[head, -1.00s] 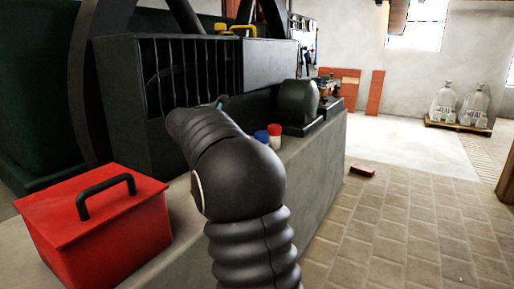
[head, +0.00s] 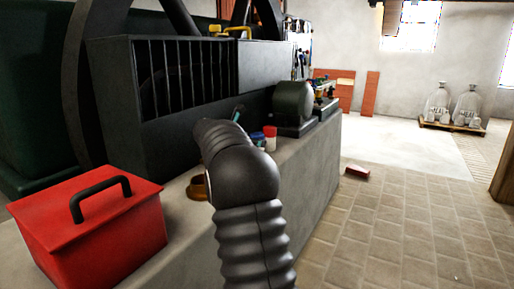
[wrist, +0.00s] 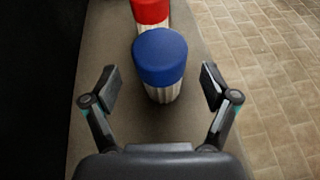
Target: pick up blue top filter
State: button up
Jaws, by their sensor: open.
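The blue top filter (wrist: 160,58) stands upright on the concrete ledge in the wrist view, with a blue cap over a pale ribbed body. My gripper (wrist: 154,88) is open, one finger to the left and one to the right of the filter's near side. The fingers do not touch it. In the head view the blue top filter (head: 257,138) shows just past my arm, its lower part small and partly hidden. My gripper is mostly hidden behind my arm there; only a teal-marked bit (head: 237,113) shows.
A red-capped filter (wrist: 150,12) stands close behind the blue one. In the head view a red box with a black handle (head: 100,225) sits on the ledge (head: 300,180) at the left. A dark motor (head: 293,104) is beyond the filters. A brown ring-like object (head: 197,188) lies beside my arm.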

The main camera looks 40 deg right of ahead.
jog(key=x, duration=0.3)
jog(key=shift+d+f, duration=0.15)
jog(key=c, duration=1.3)
